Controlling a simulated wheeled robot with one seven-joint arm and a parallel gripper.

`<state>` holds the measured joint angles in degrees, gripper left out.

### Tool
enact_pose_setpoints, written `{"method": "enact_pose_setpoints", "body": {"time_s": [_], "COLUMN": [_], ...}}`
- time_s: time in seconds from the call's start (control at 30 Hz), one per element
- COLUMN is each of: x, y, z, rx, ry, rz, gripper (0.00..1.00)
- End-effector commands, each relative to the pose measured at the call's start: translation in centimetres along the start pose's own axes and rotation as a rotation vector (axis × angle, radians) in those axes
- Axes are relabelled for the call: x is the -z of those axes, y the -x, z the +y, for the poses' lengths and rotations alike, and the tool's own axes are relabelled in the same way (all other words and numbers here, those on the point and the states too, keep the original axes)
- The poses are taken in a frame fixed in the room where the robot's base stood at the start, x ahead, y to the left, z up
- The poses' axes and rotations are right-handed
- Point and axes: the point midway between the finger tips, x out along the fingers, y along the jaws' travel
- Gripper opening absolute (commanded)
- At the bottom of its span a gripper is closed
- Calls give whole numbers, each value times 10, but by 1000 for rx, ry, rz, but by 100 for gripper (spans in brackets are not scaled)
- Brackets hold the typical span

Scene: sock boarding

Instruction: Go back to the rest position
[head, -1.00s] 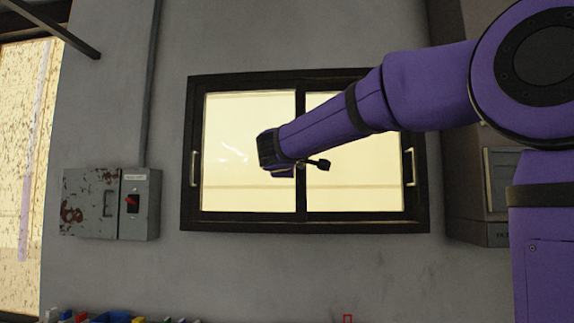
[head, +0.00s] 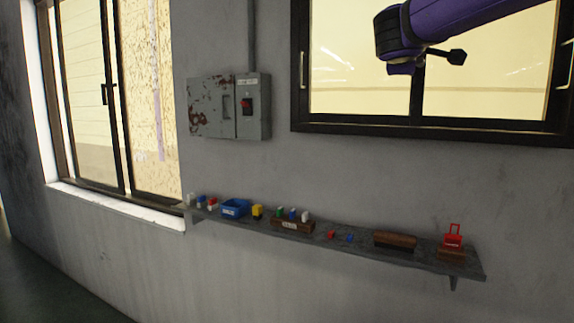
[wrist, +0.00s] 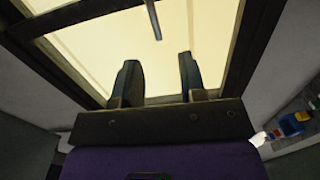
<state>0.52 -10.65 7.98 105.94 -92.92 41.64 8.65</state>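My gripper (wrist: 158,68) shows in the wrist view with its two dark fingers apart and nothing between them. Behind the fingers is a bright window pane. In the head view my purple arm enters from the top right, and its dark end (head: 396,38) is raised in front of the window (head: 480,105), well above the wall shelf (head: 345,250).
The shelf bears a blue bin (head: 235,208), a brown block (head: 395,240), a red item (head: 453,236) and several small coloured pieces. A grey switch box (head: 210,107) hangs on the wall. Another window (head: 105,95) is at left. The space between arm and shelf is clear.

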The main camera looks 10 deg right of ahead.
Motion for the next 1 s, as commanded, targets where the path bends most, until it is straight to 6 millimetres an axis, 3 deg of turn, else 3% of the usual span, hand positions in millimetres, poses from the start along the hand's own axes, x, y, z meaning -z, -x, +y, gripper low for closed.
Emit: {"method": "enact_pose_setpoints", "body": {"time_s": [0.17, 0.3, 0.53, 0.8, 1.0], "x": [-37, -76, -124, -150, -152], "y": [27, 63, 133, 224, 266], "z": [-34, -81, -165, -256, -292], "rx": [134, 308, 607, 959, 1126], "ry": [-123, -274, -534, -837, -981], "rz": [-61, -138, -255, -362, -398], "gripper": [38, 38, 38, 38, 38]}}
